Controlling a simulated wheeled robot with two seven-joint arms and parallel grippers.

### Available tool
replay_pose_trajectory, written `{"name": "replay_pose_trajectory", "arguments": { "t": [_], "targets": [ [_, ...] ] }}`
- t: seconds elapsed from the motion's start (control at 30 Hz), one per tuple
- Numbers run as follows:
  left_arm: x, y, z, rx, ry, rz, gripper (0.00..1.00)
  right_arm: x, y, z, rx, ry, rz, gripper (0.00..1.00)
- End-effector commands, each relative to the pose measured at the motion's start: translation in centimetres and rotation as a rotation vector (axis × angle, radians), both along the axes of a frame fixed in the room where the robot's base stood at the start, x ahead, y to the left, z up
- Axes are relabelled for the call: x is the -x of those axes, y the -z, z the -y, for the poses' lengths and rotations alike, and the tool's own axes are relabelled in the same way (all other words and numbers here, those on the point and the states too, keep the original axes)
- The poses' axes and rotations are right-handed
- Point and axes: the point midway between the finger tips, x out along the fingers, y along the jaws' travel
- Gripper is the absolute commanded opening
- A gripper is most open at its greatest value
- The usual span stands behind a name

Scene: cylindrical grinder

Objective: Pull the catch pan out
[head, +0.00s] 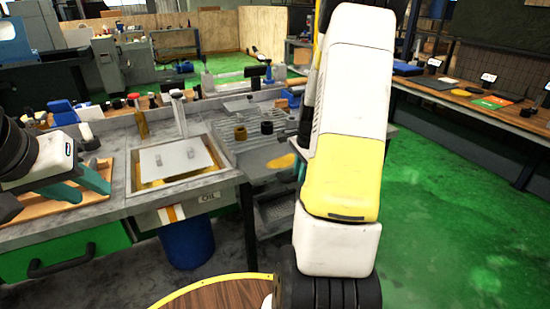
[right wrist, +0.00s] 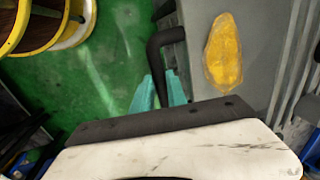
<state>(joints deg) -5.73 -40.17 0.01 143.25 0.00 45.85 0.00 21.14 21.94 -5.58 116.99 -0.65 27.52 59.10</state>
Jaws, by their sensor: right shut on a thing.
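My right gripper (right wrist: 161,92) is shut on a black bar handle (right wrist: 155,45), its two teal fingers on either side of the bar. The handle joins the dark side of a grey body in the right wrist view. In the head view my right arm hides this gripper and the handle. A grey pan-like tray (head: 275,212) shows below the machine bed, its right end behind my arm; I cannot tell whether the handle belongs to it. My left gripper (head: 80,184) is open and empty over a wooden board at the left.
A yellow patch (head: 281,161) lies on the grey machine bed. A square basin (head: 218,172) with an OIL label stands left of it, above a blue drum (head: 187,243). A round wooden top (head: 222,294) is at the front. Green floor (head: 450,220) is free at the right.

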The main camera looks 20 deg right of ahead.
Motion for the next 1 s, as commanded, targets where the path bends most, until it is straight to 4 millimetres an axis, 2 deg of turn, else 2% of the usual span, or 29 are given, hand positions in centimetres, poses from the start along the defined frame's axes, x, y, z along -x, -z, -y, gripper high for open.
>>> {"name": "replay_pose_trajectory", "arguments": {
  "t": [0.1, 0.33, 0.53, 0.87, 0.9, 1.0],
  "targets": [
    [0.0, 0.0, 0.0, 0.000, 0.000, -0.001, 0.36, 3.1, -0.1, 0.3, -0.001, 0.004, 0.001, 0.00],
    [0.0, 0.0, 0.0, 0.000, 0.000, -0.001, 0.36, 7.0, -0.1, 0.6, -0.001, 0.003, 0.002, 0.00],
    [0.0, 0.0, 0.0, 0.000, 0.000, -0.001, 0.36, 8.3, -0.1, 0.7, 0.000, 0.000, 0.002, 0.00],
    [0.0, 0.0, 0.0, 0.000, 0.000, -0.001, 0.36, 8.4, -0.1, 0.7, 0.001, -0.001, 0.002, 0.00],
    [0.0, 0.0, 0.0, 0.000, 0.000, -0.001, 0.36, 8.4, -0.1, 0.7, 0.001, -0.001, 0.002, 0.20],
    [0.0, 0.0, 0.0, 0.000, 0.000, -0.001, 0.36, 8.4, -0.1, 0.7, 0.001, -0.001, 0.002, 0.40]
  ]
}}
